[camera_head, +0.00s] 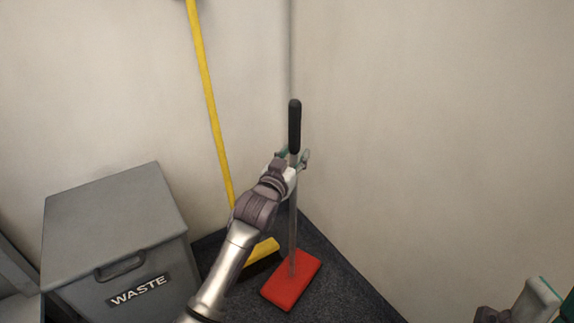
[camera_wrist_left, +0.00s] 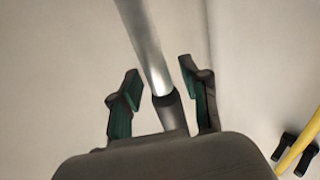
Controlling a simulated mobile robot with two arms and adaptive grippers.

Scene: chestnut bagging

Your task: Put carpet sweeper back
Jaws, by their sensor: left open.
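The carpet sweeper (camera_head: 291,285) stands upright in the corner on a dark floor. It has a red head, a grey metal pole and a black handle grip (camera_head: 294,125). My left gripper (camera_head: 294,160) is at the upper pole, just below the black grip. In the left wrist view its green-padded fingers (camera_wrist_left: 159,92) are open on either side of the pole (camera_wrist_left: 146,45), with a gap visible on both sides. My right gripper (camera_head: 550,300) is only partly in view at the lower right corner, and its fingers cannot be made out clearly.
A yellow broom (camera_head: 212,110) leans against the wall left of the sweeper. Its handle and a dark wall clip (camera_wrist_left: 297,150) show in the left wrist view. A grey waste bin (camera_head: 115,220) stands at the left. Walls close in behind and to the right.

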